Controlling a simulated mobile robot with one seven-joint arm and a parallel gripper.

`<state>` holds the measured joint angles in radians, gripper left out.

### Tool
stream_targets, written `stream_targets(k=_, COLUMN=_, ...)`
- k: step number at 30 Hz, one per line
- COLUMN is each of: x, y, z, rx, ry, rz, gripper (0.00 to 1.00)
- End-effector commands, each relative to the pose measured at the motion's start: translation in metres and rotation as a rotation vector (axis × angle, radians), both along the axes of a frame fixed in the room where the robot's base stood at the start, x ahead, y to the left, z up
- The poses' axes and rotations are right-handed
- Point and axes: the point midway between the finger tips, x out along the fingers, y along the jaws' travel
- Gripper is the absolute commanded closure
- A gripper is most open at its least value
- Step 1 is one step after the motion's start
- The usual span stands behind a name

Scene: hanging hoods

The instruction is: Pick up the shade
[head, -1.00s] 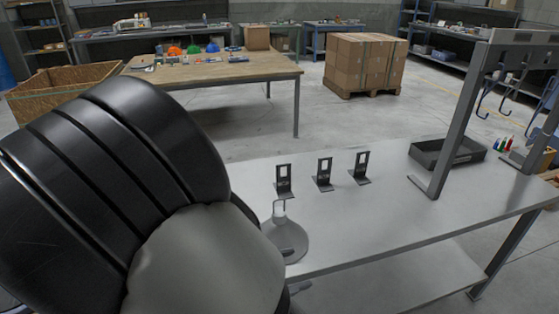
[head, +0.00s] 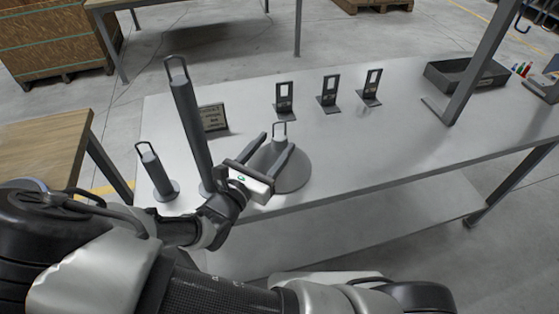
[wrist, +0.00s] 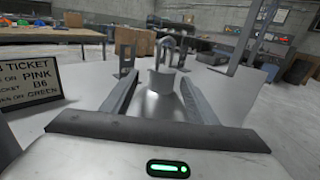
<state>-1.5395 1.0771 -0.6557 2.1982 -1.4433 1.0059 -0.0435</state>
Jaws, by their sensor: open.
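My gripper (head: 277,143) is open and level, with one finger on each side of the shade's neck. In the wrist view the shade (wrist: 161,104) sits between the two fingers (wrist: 160,78), its loop rising beyond them. I cannot tell whether either finger touches it. Part of the cone is hidden by my gripper.
A tall grey cylinder (head: 188,115) with a loop stands just left of my gripper, and a shorter one (head: 154,172) farther left. A ticket sign (wrist: 26,79) stands behind. Several black brackets (head: 327,95), a black tray (head: 467,76) and a metal frame (head: 481,66) are to the right.

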Motion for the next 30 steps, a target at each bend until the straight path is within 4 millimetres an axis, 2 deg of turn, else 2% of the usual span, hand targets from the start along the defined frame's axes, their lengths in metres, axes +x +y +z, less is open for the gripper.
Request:
stream_targets(k=8, x=0.019, y=-0.012, z=-0.002, rx=0.000, ry=0.000, rz=-0.001, gripper=0.46)
stream_targets(k=17, x=0.053, y=-0.034, z=-0.003, rx=0.000, ry=0.000, rz=-0.002, gripper=0.46)
stream_targets(k=26, x=0.057, y=-0.035, z=-0.002, rx=0.002, ry=0.001, rz=0.000, gripper=0.46)
stream_targets(k=30, x=0.057, y=-0.035, z=-0.002, rx=0.002, ry=0.001, rz=0.000, gripper=0.70)
